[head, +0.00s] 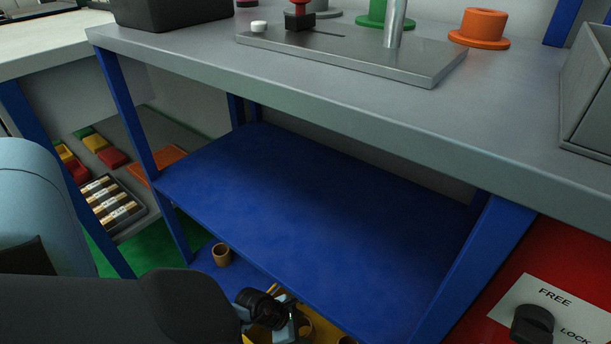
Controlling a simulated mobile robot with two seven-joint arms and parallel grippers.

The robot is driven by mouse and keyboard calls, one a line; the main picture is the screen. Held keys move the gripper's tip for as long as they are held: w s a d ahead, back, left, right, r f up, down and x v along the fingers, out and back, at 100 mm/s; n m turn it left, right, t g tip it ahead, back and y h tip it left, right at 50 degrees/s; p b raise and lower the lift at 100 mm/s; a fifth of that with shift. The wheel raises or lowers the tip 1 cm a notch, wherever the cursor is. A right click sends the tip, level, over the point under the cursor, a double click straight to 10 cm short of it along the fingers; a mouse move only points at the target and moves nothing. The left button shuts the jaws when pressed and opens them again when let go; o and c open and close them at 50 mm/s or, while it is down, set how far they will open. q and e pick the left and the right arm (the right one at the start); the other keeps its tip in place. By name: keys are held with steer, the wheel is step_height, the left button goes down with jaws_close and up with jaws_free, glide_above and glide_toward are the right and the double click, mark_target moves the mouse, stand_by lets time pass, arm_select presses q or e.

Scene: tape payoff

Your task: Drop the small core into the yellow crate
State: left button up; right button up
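A small brown core (222,255) stands upright on the low blue surface under the bench, left of my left arm's end. Part of the yellow crate (322,328) shows at the bottom edge, mostly hidden by my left arm and the blue shelf. Brown round pieces show at the crate, one (305,328) beside my wrist; they are too cut off to tell well. My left gripper (285,325) is low over the crate area. Its fingers are hidden or too small to tell whether they are open or hold anything. My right gripper is out of view.
The empty blue shelf (320,215) overhangs the crate area. The grey bench top (480,120) carries a metal plate fixture (350,55), an orange flanged spool (480,28) and a dark bin (170,12). Blue legs stand either side. A red panel with a FREE/LOCK knob (532,325) is at right.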

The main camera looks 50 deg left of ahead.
arm_select(q)
steer(key=shift+w+d+r+g+y, duration=0.15)
steer(key=shift+g+y, duration=0.1)
steer(key=shift+g, duration=0.2)
steer(key=shift+w+d+g+y, duration=0.15)
steer(key=shift+g+y, duration=0.1)
steer(key=shift+g, duration=0.2)
steer(key=shift+f, duration=0.25)
steer(key=shift+s+a+f+b, duration=0.1)
steer(key=shift+f+b, duration=0.35)
steer(key=shift+f, duration=0.25)
steer(key=shift+f+b, duration=0.3)
steer(key=shift+f, duration=0.05)
steer(key=shift+f, duration=0.2)
